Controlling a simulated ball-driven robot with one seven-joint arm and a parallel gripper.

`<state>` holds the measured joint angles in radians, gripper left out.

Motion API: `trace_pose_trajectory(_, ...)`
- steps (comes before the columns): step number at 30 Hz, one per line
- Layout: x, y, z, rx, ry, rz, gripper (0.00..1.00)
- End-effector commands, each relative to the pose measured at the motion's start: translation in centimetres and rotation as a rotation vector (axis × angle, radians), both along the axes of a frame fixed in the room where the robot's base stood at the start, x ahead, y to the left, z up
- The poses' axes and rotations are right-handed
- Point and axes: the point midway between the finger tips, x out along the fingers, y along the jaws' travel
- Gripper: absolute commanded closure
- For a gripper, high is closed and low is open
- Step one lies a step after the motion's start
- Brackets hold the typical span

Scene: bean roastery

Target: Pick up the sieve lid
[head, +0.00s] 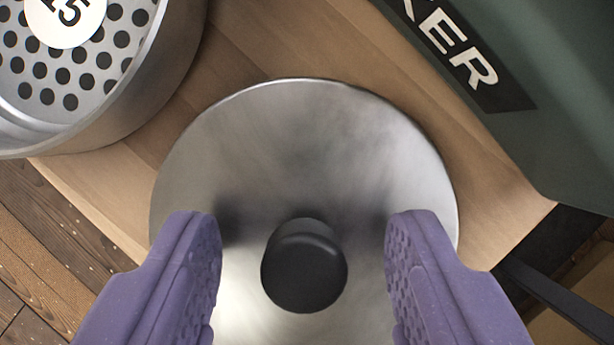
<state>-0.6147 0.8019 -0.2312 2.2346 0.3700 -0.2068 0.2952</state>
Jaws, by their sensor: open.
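The sieve lid (300,130) is a round, shiny metal disc with a black knob (304,266) standing up from it. It lies on a wooden surface in the head view, with its lower part cut off by the frame edge. My gripper (304,240) is open, with one purple padded finger on each side of the knob. There is a clear gap between each finger and the knob. Dark smudges on the lid by both fingertips look like their reflections or shadows.
A metal sieve (70,80) with a perforated bottom and a round white number label stands at the upper left, close to the lid. A dark green box-like body (520,100) with white lettering stands at the upper right. The wooden top (270,40) ends at lower left and right.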

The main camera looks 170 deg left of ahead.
Motion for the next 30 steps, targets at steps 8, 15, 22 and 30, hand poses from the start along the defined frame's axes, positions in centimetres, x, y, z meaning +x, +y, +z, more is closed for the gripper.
trace_pose_trajectory(8,0.0,0.0,0.2,0.0,0.0,0.0,0.78)
trace_pose_trajectory(15,0.0,0.0,0.2,0.0,-0.001,0.0,1.0)
trace_pose_trajectory(22,0.0,0.0,0.6,0.001,-0.001,0.0,1.0)
trace_pose_trajectory(30,0.0,0.0,3.7,0.001,-0.001,0.0,1.0)
